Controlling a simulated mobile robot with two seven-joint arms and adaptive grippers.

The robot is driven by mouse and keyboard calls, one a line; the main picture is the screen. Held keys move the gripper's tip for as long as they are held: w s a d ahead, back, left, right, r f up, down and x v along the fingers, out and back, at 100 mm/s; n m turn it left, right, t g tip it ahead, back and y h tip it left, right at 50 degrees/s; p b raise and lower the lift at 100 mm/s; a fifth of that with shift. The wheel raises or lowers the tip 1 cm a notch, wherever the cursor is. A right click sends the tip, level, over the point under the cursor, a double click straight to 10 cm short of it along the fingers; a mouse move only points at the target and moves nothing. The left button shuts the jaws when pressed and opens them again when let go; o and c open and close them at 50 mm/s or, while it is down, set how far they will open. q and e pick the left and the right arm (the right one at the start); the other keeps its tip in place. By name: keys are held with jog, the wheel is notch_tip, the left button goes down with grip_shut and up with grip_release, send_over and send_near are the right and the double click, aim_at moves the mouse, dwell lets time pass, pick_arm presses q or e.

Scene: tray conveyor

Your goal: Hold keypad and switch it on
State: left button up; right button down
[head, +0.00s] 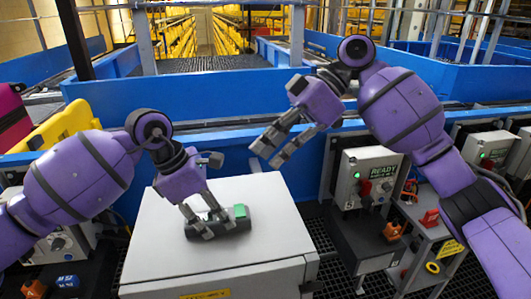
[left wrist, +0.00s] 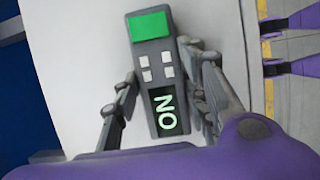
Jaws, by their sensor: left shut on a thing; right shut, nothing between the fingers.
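The keypad (head: 238,222) is a dark grey handheld unit with a green block at one end, lying on top of the light grey cabinet (head: 160,240). In the left wrist view the keypad (left wrist: 152,70) has several pale buttons and a lit display with letters that read ON. My left gripper (head: 217,231) is shut on the keypad, one finger on each side of its body. My right gripper (head: 268,154) is shut and empty, in the air above the cabinet's back right, apart from the keypad.
A grey control box (head: 370,178) with a green light, a READY label and a red switch stands right of the cabinet. Blue conveyor walls (head: 200,92) run behind. A yellow tray (head: 65,125) is at the left. The cabinet top around the keypad is clear.

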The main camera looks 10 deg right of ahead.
pick_arm(q)
jog(key=o, duration=1.5)
